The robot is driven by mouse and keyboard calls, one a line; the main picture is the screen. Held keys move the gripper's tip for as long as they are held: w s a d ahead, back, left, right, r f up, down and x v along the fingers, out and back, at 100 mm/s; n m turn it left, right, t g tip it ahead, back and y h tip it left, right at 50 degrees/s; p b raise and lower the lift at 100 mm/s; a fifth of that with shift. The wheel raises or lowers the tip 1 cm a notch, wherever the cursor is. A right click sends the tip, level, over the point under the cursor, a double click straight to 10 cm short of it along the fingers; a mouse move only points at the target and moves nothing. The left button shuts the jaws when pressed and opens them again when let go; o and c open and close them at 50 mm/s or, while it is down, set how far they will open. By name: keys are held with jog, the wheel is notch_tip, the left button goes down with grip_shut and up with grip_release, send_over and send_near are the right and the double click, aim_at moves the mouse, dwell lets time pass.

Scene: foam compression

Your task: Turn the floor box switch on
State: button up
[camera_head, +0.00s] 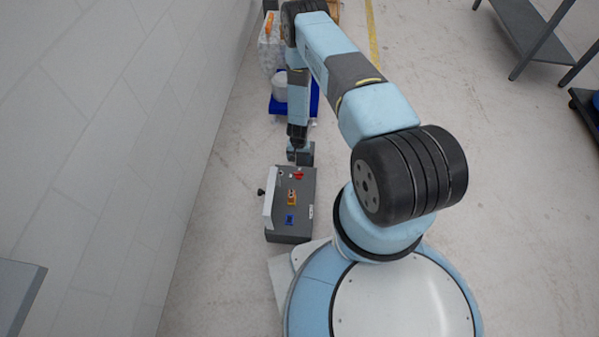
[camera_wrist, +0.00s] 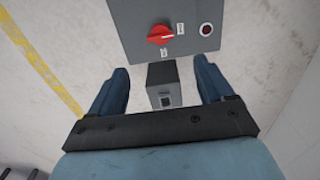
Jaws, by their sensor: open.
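The grey floor box (camera_head: 282,232) stands on the floor by the left wall. In the head view its top carries a red rotary switch (camera_head: 298,176), an orange part (camera_head: 292,197) and a blue part (camera_head: 290,219). The wrist view shows the red switch (camera_wrist: 160,35) close up, with two small labels too blurred to read. My gripper (camera_wrist: 160,78) is open and empty, its fingers spread below the switch in that picture. In the head view my gripper (camera_head: 298,150) hangs at the box's far end, apart from the switch.
A smaller grey box (camera_wrist: 163,76) shows between the spread fingers, beyond the floor box. A dark red round lamp or button (camera_wrist: 207,30) is right of the switch.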

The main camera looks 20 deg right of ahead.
aim_at(299, 173)
notch_tip(299, 173, down, 13)
jog(key=shift+r, duration=0.15)
dwell(0.4)
jog(key=c, duration=1)
jog(key=shift+d, duration=0.25)
jog(key=shift+c, duration=0.2)
jog(key=shift+a, duration=0.15)
